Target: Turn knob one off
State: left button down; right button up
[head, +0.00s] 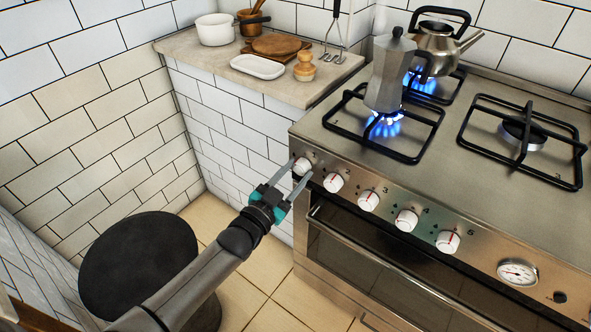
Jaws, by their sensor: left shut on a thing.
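Knob one (302,166) is the leftmost white knob on the stove's front panel, at the panel's left end. My left gripper (300,174) reaches in from the lower left, with its two thin fingers on either side of this knob, shut on it. Knob two (333,183) sits just right of the fingers. Blue flames burn under the moka pot (389,80) on the front left burner and under the kettle (437,48) behind it. My right gripper is not in view.
More white knobs, such as knob three (368,201), run along the panel to a round gauge (517,272). The oven handle (390,263) lies below. A tiled counter (200,60) with a pot and boards stands left of the stove. A black round stool (138,262) stands on the floor.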

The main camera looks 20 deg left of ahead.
pick_arm(q)
jog(key=m, duration=0.4)
jog(key=shift+m, duration=0.3)
jog(key=shift+m+h+p, duration=0.3)
jog(key=shift+m+h, duration=0.1)
jog(key=shift+m, duration=1.2)
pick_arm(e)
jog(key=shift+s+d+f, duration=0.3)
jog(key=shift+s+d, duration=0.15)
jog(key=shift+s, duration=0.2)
pick_arm(q)
jog(key=shift+c, duration=1.8)
grip_release()
jog(key=shift+s+a, duration=0.1)
jog(key=shift+s, duration=0.2)
jog(key=p+v, duration=0.3)
jog(key=v, duration=1.1)
jog(key=shift+s, duration=0.3)
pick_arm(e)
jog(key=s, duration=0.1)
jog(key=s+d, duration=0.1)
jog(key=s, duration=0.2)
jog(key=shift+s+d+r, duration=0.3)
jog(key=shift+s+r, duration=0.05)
